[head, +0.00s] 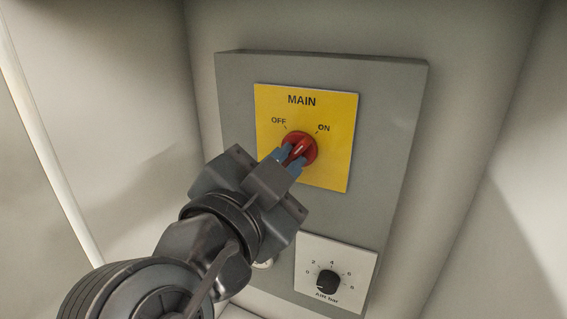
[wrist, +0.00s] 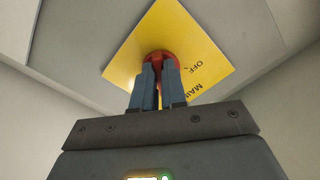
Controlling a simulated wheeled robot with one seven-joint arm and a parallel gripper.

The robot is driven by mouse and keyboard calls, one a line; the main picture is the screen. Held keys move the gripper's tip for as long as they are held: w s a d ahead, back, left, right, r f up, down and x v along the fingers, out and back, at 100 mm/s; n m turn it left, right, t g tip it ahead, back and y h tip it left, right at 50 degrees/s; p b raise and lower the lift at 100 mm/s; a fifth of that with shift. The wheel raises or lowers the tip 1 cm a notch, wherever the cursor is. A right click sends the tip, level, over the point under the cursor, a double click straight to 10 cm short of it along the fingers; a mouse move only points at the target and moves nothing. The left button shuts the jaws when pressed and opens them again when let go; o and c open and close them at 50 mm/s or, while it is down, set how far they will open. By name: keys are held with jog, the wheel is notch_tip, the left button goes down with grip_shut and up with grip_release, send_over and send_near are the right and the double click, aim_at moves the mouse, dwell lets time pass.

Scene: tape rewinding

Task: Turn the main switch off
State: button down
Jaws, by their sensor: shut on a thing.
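The main switch (head: 303,144) is a round red rotary knob on a yellow plate (head: 336,160) marked MAIN, with OFF at its upper left and ON at its upper right. Its raised handle, with a pale line, points up and right toward ON. My gripper (head: 290,158) reaches it from the lower left, its blue fingers shut on the handle. In the wrist view the fingers (wrist: 159,88) stand on both sides of the red knob (wrist: 160,56). They hide part of the handle there.
The plate is on a grey panel (head: 385,130) on the back wall of a pale enclosure. Below right is a black dial (head: 328,282) marked Air bar on a white plate (head: 362,262). Another round part (head: 263,264) is mostly hidden behind my arm. Side walls flank the panel.

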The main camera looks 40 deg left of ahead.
jog(key=shift+d+n+p, duration=0.2)
jog(key=shift+n+p, duration=1.25)
jog(key=shift+n, duration=2.4)
jog(key=shift+d+n+p, duration=0.15)
jog(key=shift+n+p, duration=1.3)
jog(key=shift+n, duration=2.4)
jog(key=c, duration=1.2)
grip_release()
jog(key=b+v, duration=0.2)
jog(key=v, duration=0.5)
jog(key=shift+s+d, duration=0.1)
jog(key=shift+s, duration=0.25)
